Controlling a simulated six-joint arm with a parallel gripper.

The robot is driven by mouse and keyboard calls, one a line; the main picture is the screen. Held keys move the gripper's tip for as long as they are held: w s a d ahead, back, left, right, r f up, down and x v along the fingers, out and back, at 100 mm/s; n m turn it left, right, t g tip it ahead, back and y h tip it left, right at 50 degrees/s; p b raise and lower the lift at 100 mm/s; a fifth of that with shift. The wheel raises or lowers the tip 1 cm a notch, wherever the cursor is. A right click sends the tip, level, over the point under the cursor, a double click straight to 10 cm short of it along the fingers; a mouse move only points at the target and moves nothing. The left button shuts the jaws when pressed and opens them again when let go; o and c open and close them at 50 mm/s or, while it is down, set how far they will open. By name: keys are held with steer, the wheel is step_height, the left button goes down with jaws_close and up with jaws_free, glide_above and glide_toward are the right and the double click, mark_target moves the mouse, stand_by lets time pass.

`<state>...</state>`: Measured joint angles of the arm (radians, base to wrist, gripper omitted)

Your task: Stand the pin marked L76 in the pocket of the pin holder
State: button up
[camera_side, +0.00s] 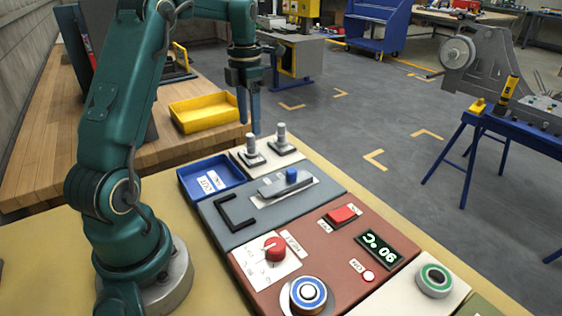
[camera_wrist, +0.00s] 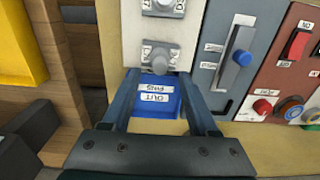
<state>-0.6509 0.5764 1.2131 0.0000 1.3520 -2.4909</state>
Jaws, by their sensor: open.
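Two grey pins stand upright on a white panel: one (camera_side: 250,148) is nearer the blue tray, the other (camera_side: 281,136) is farther right. In the wrist view the nearer pin (camera_wrist: 157,58) appears close to my fingertips, and the other pin (camera_wrist: 163,4) is cut by the top edge. Small labels lie beside them, too unclear to read, so I cannot tell which is L76. My gripper (camera_side: 252,124) is open and points down above the nearer pin, apart from it, with nothing held. In the wrist view its fingers (camera_wrist: 158,76) show on either side of that pin. I cannot make out an empty pocket.
A blue tray (camera_side: 189,182) with white labels lies beside the pins. A yellow bin (camera_side: 203,113) stands behind on the wooden bench. A grey panel (camera_side: 220,240) with a black handle and blue slider, and a red panel (camera_side: 330,250) with a knob and button, lie in front.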

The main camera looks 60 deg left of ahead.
mark_target(250, 135)
steer(key=shift+f, duration=1.85)
jaws_close()
steer(key=shift+r, duration=0.1)
stand_by(0.3)
steer(key=shift+r, duration=1.7)
